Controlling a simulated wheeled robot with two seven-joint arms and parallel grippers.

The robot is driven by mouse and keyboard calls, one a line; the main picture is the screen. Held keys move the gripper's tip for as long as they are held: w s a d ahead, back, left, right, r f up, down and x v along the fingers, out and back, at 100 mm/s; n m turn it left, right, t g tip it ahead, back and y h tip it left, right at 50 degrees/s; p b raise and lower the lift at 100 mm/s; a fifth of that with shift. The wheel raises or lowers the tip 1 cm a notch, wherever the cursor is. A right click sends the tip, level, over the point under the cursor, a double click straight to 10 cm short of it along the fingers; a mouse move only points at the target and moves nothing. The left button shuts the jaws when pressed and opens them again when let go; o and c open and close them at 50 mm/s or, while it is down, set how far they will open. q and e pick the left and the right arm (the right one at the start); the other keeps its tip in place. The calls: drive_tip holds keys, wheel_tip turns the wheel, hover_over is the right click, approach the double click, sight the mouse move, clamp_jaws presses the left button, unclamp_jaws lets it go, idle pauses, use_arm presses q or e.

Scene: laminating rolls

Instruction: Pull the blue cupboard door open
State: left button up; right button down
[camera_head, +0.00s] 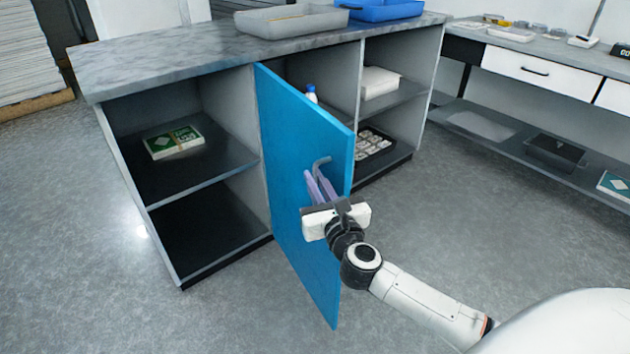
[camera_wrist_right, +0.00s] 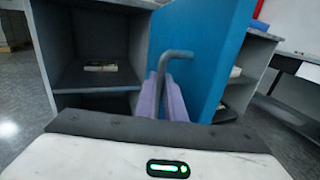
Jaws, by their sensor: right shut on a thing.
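The blue cupboard door (camera_head: 300,150) stands swung well out from the grey cupboard (camera_head: 215,68), hinged at the middle section. Its grey bar handle (camera_head: 322,162) is near the free edge. My right gripper (camera_head: 318,186) is at the handle, its purple fingers closed around it. In the right wrist view the handle (camera_wrist_right: 176,54) rises between the fingers (camera_wrist_right: 163,100), with the blue door (camera_wrist_right: 203,60) behind it. The left gripper is not in view.
A green-and-white pack (camera_head: 174,142) lies on the left shelf. A white bottle with a blue cap (camera_head: 311,94) stands behind the door. Grey (camera_head: 291,22) and blue (camera_head: 380,9) trays sit on the countertop. A side bench (camera_head: 540,67) stands at right. The floor in front is clear.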

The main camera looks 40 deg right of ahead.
use_arm(q)
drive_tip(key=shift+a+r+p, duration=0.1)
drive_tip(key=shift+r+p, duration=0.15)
drive_tip(key=shift+p, duration=0.3)
use_arm(e)
drive_tip(key=d, duration=0.9)
drive_tip(key=shift+s+d, duration=0.25)
drive_tip(key=shift+s, duration=0.15)
drive_tip(key=c, duration=2.1)
unclamp_jaws()
drive_tip(key=shift+s, duration=0.1)
use_arm(q)
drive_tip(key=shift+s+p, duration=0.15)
drive_tip(key=shift+p, duration=0.2)
use_arm(e)
drive_tip(key=v, duration=1)
